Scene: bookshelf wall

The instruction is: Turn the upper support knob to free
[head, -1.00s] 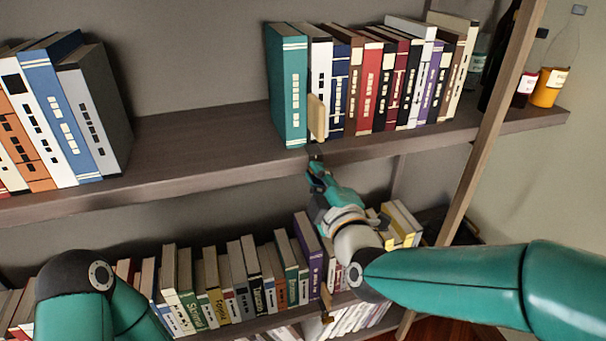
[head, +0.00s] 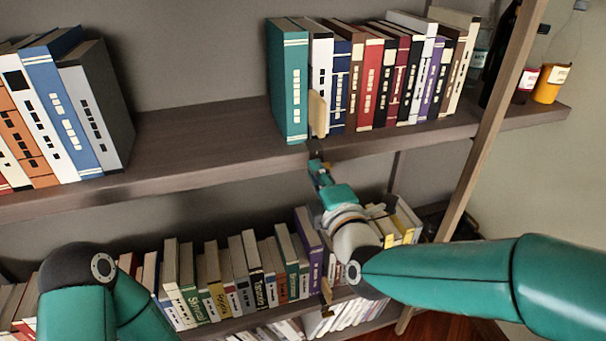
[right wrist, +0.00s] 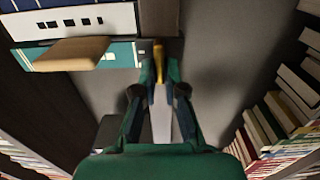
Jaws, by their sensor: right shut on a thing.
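The upper support's pale wooden plate (head: 317,113) stands on the upper shelf against the row of books, and it also shows in the right wrist view (right wrist: 70,54). Its small knob (head: 314,154) is at the shelf's front edge, just below the plate. My right gripper (head: 317,166) reaches up to it from below. In the right wrist view the right gripper (right wrist: 159,72) is shut on the yellowish knob (right wrist: 158,50). The fingers hide much of the knob, and I cannot read its setting. My left gripper is out of view; only its arm shows.
A teal book (head: 288,85) stands beside the support plate. The upper shelf (head: 200,135) is bare between the two book groups. Lower-shelf books (head: 235,275) stand below my right wrist. A slanting wooden post (head: 487,140) and bottles (head: 548,84) are at right.

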